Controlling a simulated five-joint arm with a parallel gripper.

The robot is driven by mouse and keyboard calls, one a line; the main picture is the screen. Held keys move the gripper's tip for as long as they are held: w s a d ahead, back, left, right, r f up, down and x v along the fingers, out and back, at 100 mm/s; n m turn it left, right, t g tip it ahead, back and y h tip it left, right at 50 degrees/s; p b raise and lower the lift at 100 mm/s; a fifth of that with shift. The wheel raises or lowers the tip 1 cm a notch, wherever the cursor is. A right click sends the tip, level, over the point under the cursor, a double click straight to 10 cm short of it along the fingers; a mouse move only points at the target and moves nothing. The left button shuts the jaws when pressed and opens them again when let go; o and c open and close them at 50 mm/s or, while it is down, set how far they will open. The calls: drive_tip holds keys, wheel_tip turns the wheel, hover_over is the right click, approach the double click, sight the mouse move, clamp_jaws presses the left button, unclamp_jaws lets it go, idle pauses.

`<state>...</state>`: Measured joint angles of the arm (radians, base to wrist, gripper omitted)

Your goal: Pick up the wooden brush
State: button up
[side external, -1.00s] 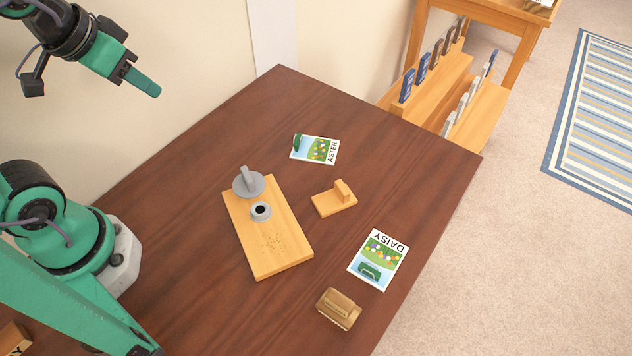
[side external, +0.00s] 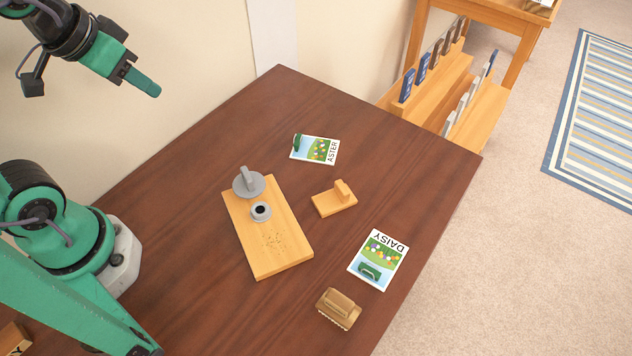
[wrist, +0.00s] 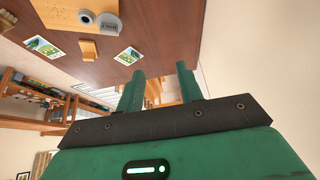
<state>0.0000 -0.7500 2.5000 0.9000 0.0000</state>
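The wooden brush (side external: 338,308) lies on the brown table near its front right edge in the side external view, with bristles showing along its lower side. My gripper (side external: 150,87) is high at the upper left, well away from the brush and above the table's level. In the wrist view my gripper (wrist: 160,82) shows two green fingers standing apart with nothing between them.
A wooden board (side external: 283,254) holds a grey lid-like piece (side external: 249,183), a small grey ring (side external: 261,211) and scattered specks. A small wooden stand (side external: 335,200), an ASTER card (side external: 322,152) and a DAISY card (side external: 386,252) lie around it. Bare table surrounds the brush.

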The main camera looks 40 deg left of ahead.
drive_tip(key=shift+o, duration=0.2)
drive_tip(key=o, duration=1)
drive_tip(key=shift+o, duration=0.2)
